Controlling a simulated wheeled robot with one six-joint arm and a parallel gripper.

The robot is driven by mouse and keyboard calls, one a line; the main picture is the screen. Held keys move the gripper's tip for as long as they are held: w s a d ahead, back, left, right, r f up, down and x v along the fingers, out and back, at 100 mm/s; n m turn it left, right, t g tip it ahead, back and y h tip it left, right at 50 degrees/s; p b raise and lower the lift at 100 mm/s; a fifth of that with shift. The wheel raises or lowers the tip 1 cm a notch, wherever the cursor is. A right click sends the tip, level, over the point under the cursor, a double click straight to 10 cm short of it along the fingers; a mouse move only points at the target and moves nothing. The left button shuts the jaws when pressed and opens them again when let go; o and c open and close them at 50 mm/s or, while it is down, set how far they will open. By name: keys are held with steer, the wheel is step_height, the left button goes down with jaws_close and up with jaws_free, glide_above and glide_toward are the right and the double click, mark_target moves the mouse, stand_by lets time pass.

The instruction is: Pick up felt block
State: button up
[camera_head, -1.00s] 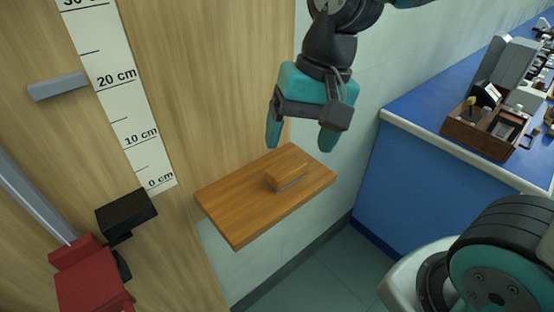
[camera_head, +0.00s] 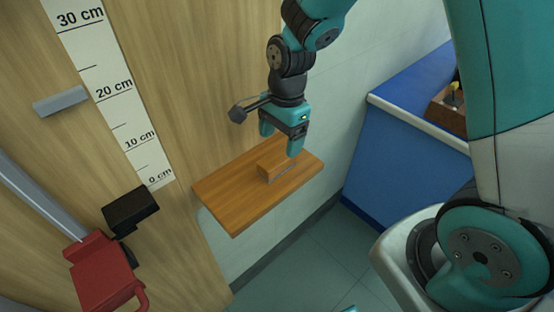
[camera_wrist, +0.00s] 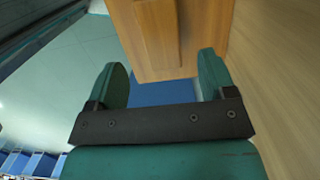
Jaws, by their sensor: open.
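The felt block (camera_head: 270,170), a small wooden-backed block with a thin grey layer along its bottom, rests on a wooden shelf (camera_head: 237,215) fixed to the wall. My gripper (camera_head: 280,142) is open and empty, pointing down just above the block, with its fingers partly in front of it. In the wrist view the block (camera_wrist: 158,35) shows as a wooden bar on the shelf at the top, ahead of the open gripper (camera_wrist: 163,66). I cannot tell exactly how much height separates the fingertips from the block.
A ruler scale (camera_head: 113,85) runs down the wooden panel at left, beside a grey bar (camera_head: 61,101). A black block (camera_head: 130,210) and a red part (camera_head: 102,277) stand left of the shelf. A blue bench (camera_head: 400,150) with a wooden box (camera_head: 450,108) is at right.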

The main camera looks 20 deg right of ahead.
mark_target(277, 157)
steer(key=shift+a+f+p, duration=0.25)
steer(key=shift+f+p, duration=0.2)
steer(key=shift+f, duration=1.1)
steer(key=shift+a+f+p, duration=0.2)
steer(key=shift+f+p, duration=0.2)
steer(key=shift+f, duration=1.15)
steer(key=c, duration=1)
